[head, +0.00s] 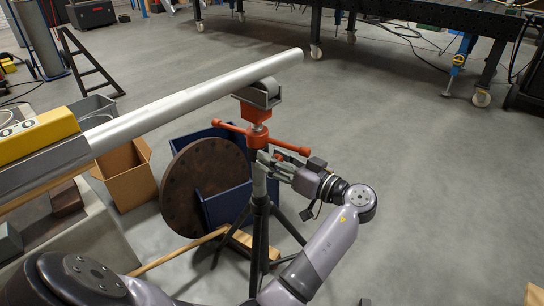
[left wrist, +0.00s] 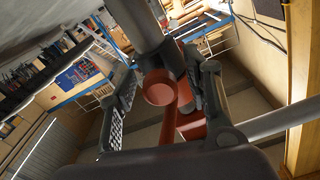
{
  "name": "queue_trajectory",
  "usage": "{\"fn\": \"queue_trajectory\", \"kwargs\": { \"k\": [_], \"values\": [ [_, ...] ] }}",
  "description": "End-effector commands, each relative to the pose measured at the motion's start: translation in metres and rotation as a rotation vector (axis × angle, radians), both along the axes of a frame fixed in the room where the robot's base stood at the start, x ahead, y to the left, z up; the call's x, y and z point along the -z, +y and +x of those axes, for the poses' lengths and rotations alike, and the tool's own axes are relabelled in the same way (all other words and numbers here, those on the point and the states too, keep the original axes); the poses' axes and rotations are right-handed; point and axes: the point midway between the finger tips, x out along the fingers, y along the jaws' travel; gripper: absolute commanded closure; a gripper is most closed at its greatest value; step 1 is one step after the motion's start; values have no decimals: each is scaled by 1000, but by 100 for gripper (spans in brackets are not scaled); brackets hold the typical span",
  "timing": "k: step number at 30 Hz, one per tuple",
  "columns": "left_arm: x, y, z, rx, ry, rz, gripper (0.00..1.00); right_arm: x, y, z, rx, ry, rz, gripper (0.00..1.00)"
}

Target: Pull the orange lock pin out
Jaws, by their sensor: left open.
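The orange lock pin (left wrist: 160,88) shows its round end toward the camera in the left wrist view, against the grey column of the pipe stand (left wrist: 135,25). My left gripper (left wrist: 165,95) is open, with one finger on each side of the pin; I cannot tell whether either touches it. In the head view, my left gripper (head: 268,161) is at the stand's column (head: 259,180), just below the orange cross handle (head: 262,138). A small red patch between the fingers there seems to be the pin, mostly hidden. My right gripper is not in view.
A long silver pipe (head: 200,97) rests on the stand's roller (head: 262,92) and runs into a yellow machine (head: 38,136). A brown round plate (head: 208,186), a blue bin (head: 228,205) and a cardboard box (head: 128,174) crowd the stand's left. The floor to the right is open.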

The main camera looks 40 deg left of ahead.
Motion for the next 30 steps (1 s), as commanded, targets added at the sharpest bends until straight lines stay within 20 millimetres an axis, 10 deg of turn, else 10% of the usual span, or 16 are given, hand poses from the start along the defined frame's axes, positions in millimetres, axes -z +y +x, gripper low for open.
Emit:
{"fn": "queue_trajectory", "kwargs": {
  "k": [22,30],
  "values": [
    [0,0,0,0,0,1,100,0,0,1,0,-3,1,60],
    [0,0,0,0,0,1,100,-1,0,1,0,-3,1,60]
  ]
}}
